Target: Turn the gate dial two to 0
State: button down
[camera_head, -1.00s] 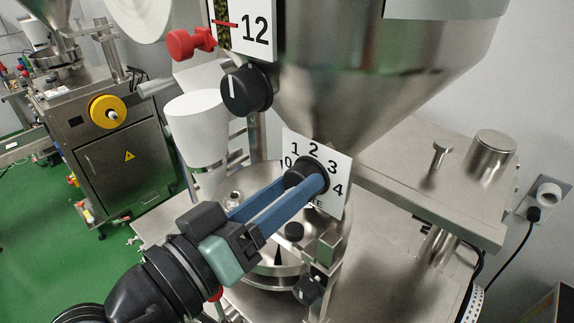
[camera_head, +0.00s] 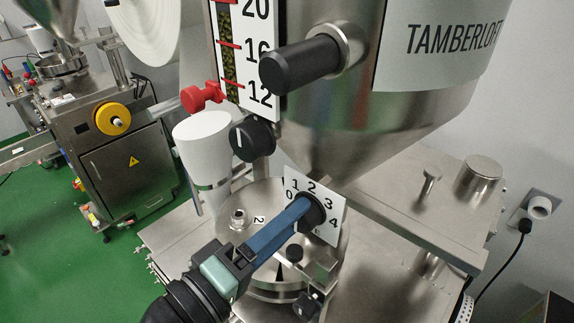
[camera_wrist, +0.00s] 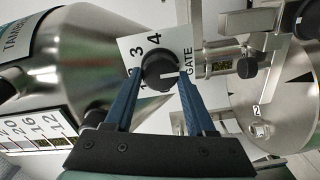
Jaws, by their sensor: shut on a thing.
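The gate dial (camera_head: 314,211) is a black round knob on a white plate (camera_head: 331,235) numbered 0 to 4, below the steel hopper. It also shows in the wrist view (camera_wrist: 160,69), where the plate appears turned sideways with "GATE" to the right. The 0 is hidden in the wrist view.
A black knob (camera_head: 252,137) sits above left, near a red clamp (camera_head: 202,96) and level scale (camera_head: 259,50). A black handle (camera_head: 300,65) juts from the hopper (camera_head: 400,125). A steel turntable (camera_head: 238,230) lies below the dial.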

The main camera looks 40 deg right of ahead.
dwell(0.4)
jog(key=shift+c, duration=1.2)
grip_release()
jog(key=s+a+b, duration=0.1)
jog(key=a+b, duration=0.4)
jog(key=a, duration=0.8)
jog(key=shift+b, duration=0.3)
jog(key=shift+w, duration=0.1)
